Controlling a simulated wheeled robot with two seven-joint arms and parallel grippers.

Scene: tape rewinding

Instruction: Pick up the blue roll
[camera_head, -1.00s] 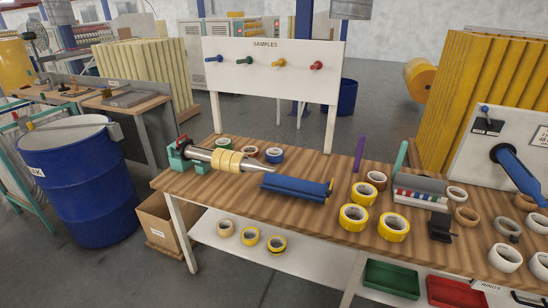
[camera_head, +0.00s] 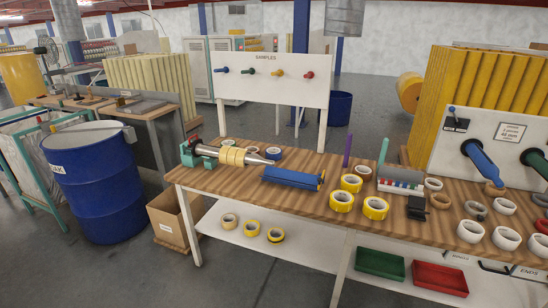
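A blue cylinder (camera_head: 480,160) sticks out from the white panel at the right. A small blue piece (camera_head: 222,70) sits at the left of the samples board. Neither of my grippers is in view.
A blue drum (camera_head: 98,190) and a cardboard box (camera_head: 172,222) stand left of the bench. The floor in front is clear.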

